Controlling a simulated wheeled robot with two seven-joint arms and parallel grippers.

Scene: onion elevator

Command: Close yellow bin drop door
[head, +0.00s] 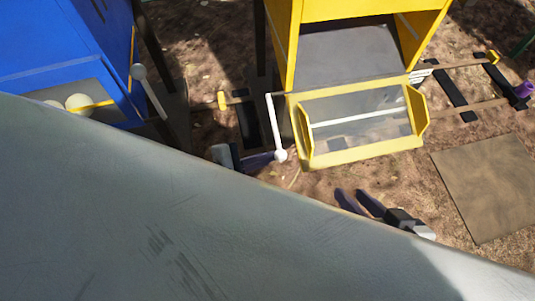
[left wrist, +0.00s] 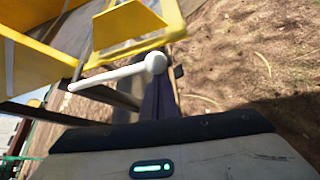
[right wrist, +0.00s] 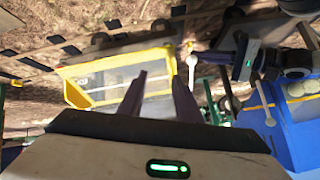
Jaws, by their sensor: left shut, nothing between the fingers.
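The yellow bin (head: 297,50) stands at the top centre of the head view. Its drop door (head: 365,157), a clear panel in a yellow frame, hangs open and tilted outward. A white lever (head: 272,120) with a round knob runs down the door's left side. My left gripper (head: 271,157) is shut and empty, right beside the knob. In the left wrist view the knob (left wrist: 155,62) is just at the fingertips; I cannot tell whether they touch. My right gripper (head: 357,195) is open and empty, below the door. The door also shows in the right wrist view (right wrist: 78,94).
A blue bin (head: 85,40) with its own white lever (head: 150,92) stands at left; pale round things lie in its tray. A flat brown board (head: 490,185) lies on the ground at right. Dark bars and rails lie behind it. Bare ground lies between the door and board.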

